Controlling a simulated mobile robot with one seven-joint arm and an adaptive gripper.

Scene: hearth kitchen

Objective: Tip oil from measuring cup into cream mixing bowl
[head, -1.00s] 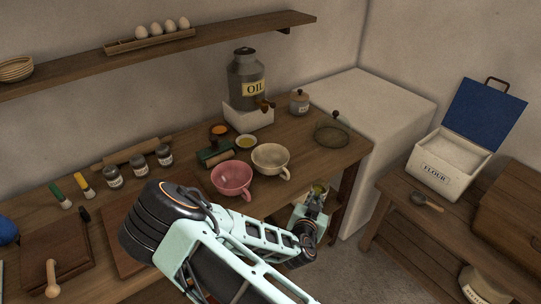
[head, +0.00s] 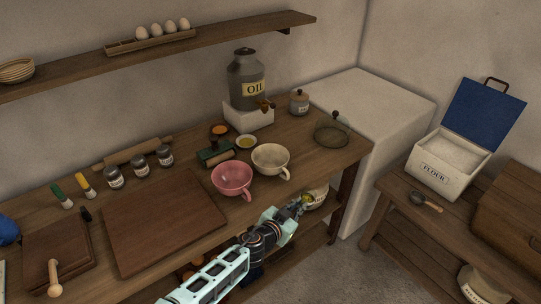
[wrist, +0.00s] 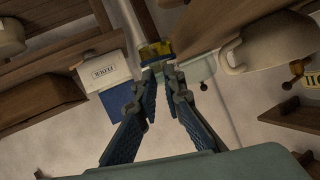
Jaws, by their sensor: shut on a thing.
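The cream mixing bowl (head: 270,157), with a side handle, stands upright on the table near its front edge. It also shows at the upper right of the wrist view (wrist: 283,45). My gripper (head: 299,206) is in front of the table edge, below and right of the bowl and apart from it. It is shut on the measuring cup (head: 307,198), which is small in the head view and partly hidden by the fingers. In the wrist view, yellow oil in the cup (wrist: 155,50) shows just beyond the fingertips (wrist: 161,68). The cup's exact tilt is hard to tell.
A pink bowl (head: 232,179) stands left of the cream bowl, close to it. Behind are a small yellow-filled dish (head: 246,142), an oil can (head: 247,80) on a white block and a mesh cover (head: 332,130). A flour box (head: 447,165) stands on the right bench.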

